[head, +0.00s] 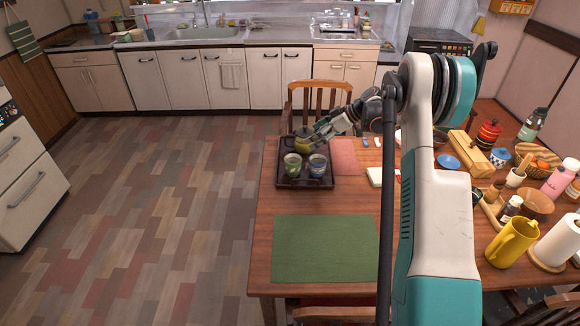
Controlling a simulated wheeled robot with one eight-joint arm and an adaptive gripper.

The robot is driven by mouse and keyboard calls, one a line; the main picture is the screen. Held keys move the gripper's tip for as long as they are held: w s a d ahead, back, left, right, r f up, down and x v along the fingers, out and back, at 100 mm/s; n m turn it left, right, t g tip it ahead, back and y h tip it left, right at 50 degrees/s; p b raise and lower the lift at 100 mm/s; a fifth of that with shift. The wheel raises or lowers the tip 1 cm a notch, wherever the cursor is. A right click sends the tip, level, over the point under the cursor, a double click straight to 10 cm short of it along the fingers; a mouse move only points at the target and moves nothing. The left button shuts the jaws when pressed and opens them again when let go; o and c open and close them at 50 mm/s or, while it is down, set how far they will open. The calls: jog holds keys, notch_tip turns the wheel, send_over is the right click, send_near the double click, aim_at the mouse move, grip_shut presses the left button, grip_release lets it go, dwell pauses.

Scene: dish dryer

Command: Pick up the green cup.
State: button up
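The green cup (293,164) stands upright on a dark tray (282,182) at the far left part of the wooden table. A blue-grey cup (317,165) stands just to its right on the same tray. A dark yellow-green teapot (303,144) sits behind the two cups. My gripper (318,138) is above the tray, up and to the right of the green cup and close to the teapot. It is apart from the green cup. The gripper is small in this view, and I cannot tell whether its fingers are open or shut.
A green placemat (325,249) lies bare in front of the tray, and a pink mat (344,157) lies to its right. A chair (318,97) stands behind the table. The right side is crowded with a yellow pitcher (511,243), paper roll (556,242), bowls and bottles.

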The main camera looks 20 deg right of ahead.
notch_tip(320, 180, down, 5)
jog(key=d+n+y, duration=0.1)
jog(key=d+n, duration=0.1)
jog(key=d, duration=0.1)
jog(key=b, duration=0.2)
send_near(293, 159)
jog(key=a, duration=0.3)
jog(key=shift+s+a+b+x, duration=0.15)
jog(key=shift+b+x, duration=0.3)
jog(key=shift+x, duration=0.6)
jog(key=shift+s+b+x, duration=0.2)
jog(key=shift+b+x, duration=0.3)
jog(key=shift+x, duration=0.6)
jog(key=shift+s+a+b+x, duration=0.15)
jog(key=shift+b+x, duration=0.3)
jog(key=shift+x, duration=0.6)
jog(key=shift+d, duration=0.1)
jog(key=c, duration=1.3)
